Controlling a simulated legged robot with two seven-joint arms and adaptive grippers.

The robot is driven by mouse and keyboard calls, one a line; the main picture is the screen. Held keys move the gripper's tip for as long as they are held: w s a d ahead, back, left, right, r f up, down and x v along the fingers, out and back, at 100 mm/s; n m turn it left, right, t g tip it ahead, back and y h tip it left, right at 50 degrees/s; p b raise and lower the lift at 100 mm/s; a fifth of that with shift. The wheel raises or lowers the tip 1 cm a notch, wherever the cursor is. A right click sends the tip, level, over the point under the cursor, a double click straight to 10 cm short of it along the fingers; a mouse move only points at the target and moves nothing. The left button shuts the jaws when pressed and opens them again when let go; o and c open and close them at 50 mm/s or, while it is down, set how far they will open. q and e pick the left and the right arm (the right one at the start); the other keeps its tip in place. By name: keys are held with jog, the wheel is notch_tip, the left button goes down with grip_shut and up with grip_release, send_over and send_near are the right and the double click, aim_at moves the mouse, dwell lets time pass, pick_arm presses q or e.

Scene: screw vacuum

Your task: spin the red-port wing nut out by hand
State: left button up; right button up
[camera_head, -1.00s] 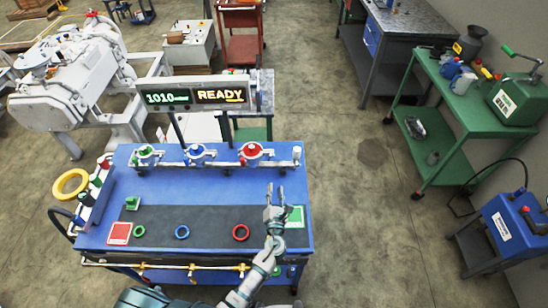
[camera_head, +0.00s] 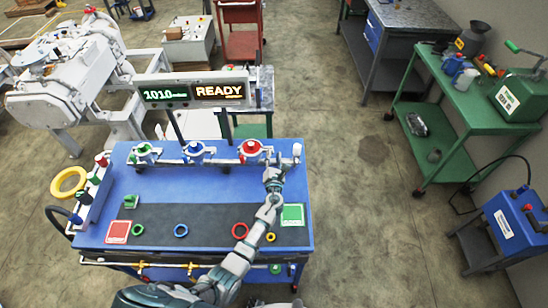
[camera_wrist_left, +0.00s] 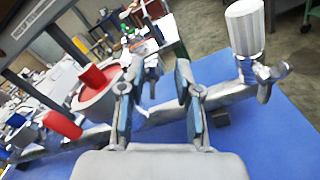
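The red port (camera_head: 252,148) is the rightmost of three coloured ports on the pipe along the bench's back edge. My left gripper (camera_head: 273,176) is just in front of it and slightly to the right. In the left wrist view the fingers of this gripper (camera_wrist_left: 158,70) are apart, with a gap between them. The red port (camera_wrist_left: 98,92) shows there just left of the left finger. A small metal fitting (camera_wrist_left: 150,64) shows beyond the gap, close to the left fingertip; I cannot tell if it is the wing nut. My right gripper is not in view.
A white-capped upright cylinder (camera_wrist_left: 245,30) stands at the pipe's right end. The blue bench (camera_head: 200,182) carries a dark mat with red, blue, green and yellow rings, a red pad (camera_head: 118,232) and a green pad (camera_head: 292,215). The READY display (camera_head: 195,92) stands behind.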

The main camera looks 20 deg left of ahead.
pick_arm(q)
jog(key=shift+a, duration=0.4)
jog(key=c, duration=0.5)
jog(key=shift+a+f, duration=0.1)
jog(key=shift+a, duration=0.15)
grip_shut()
jog(key=shift+s+d, duration=0.1)
jog(key=shift+d, duration=0.2)
jog(key=shift+a+f+n, duration=0.1)
jog(key=shift+a+n, duration=0.05)
jog(key=shift+n, duration=0.35)
jog(key=shift+n+b, duration=0.4)
jog(key=shift+n, duration=0.4)
